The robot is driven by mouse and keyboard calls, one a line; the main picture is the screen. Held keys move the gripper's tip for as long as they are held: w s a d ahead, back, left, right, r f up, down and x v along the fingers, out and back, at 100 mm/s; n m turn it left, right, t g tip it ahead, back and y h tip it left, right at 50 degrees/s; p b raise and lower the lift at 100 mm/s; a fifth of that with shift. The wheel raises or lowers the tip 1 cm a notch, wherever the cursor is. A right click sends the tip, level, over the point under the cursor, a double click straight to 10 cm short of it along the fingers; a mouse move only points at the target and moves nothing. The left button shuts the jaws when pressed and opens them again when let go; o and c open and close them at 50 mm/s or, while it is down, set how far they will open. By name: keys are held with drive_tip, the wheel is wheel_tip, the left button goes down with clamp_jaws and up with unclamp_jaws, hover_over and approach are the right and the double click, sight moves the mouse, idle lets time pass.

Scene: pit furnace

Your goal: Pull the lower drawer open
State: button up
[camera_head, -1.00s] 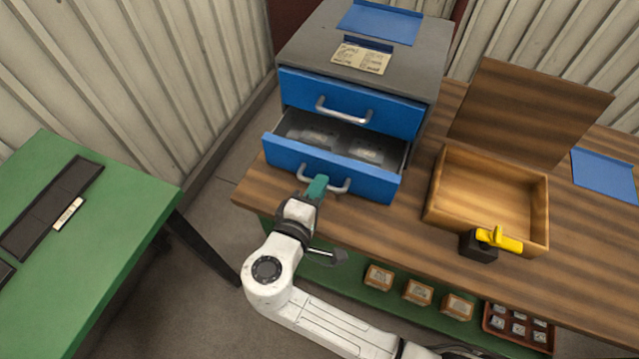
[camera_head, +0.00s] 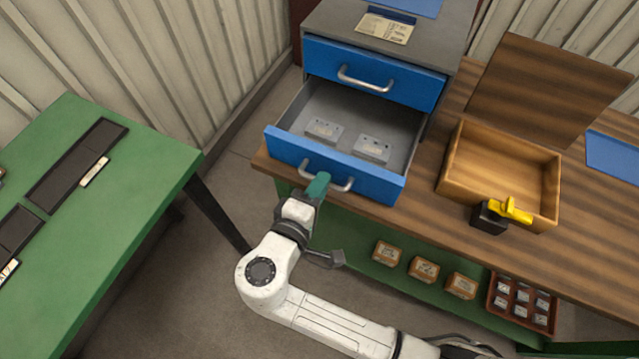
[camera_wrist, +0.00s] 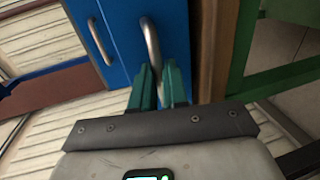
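The blue lower drawer (camera_head: 345,166) of the grey cabinet (camera_head: 440,52) is pulled well out, with its inside showing two small grey boxes (camera_head: 372,149). My gripper (camera_head: 318,186) is at the left part of its metal bar handle (camera_head: 340,186). In the wrist view my gripper's teal fingers (camera_wrist: 159,88) stand on either side of the handle's end (camera_wrist: 151,45), close around it. Whether they press on the bar is hard to see, but the drawer has come along with the gripper. The upper drawer (camera_head: 374,72) is shut.
A green table (camera_head: 110,220) is at the left. Floor shows between them.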

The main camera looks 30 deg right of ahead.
drive_tip(key=o, duration=0.4)
drive_tip(key=b+v, duration=0.1)
drive_tip(key=v, duration=0.9)
drive_tip(key=shift+s+a+b, duration=0.2)
drive_tip(key=shift+a+b, duration=0.15)
drive_tip(key=shift+s+a, duration=0.1)
